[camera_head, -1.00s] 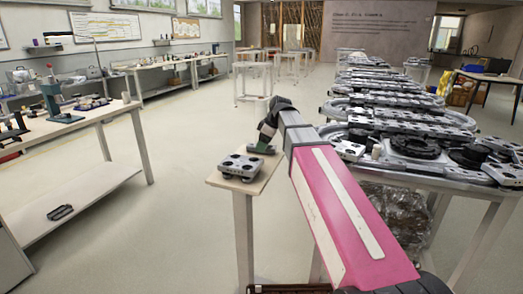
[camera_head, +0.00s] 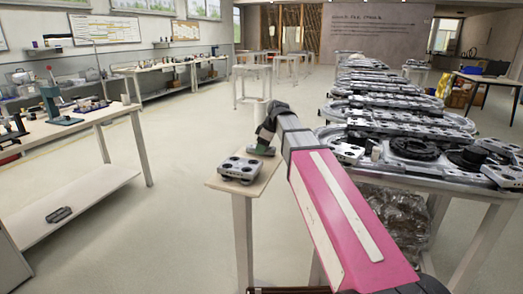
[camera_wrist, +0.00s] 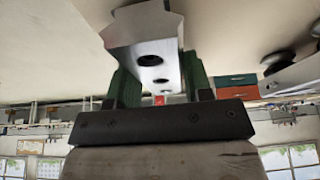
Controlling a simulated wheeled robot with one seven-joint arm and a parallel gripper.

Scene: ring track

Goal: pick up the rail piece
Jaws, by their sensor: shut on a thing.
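In the wrist view, the rail piece (camera_wrist: 151,38) is a pale metal block with dark round holes. It sits between the green fingers of my gripper (camera_wrist: 158,85), which is shut on it. In the head view, my gripper (camera_head: 262,149) is over the far part of a small stand (camera_head: 222,183), at the end of my pink arm. A grey block with dark round holes (camera_head: 238,167) shows at the stand, beside the green finger. I cannot tell whether it is the held piece, as the far finger and the grip are hidden.
A long table at right is crowded with grey track parts (camera_head: 402,128). A clear bag (camera_head: 400,215) is under it. A workbench (camera_head: 80,118) with tools stands at left, with a dark object (camera_head: 59,214) on its lower shelf. The floor between is open.

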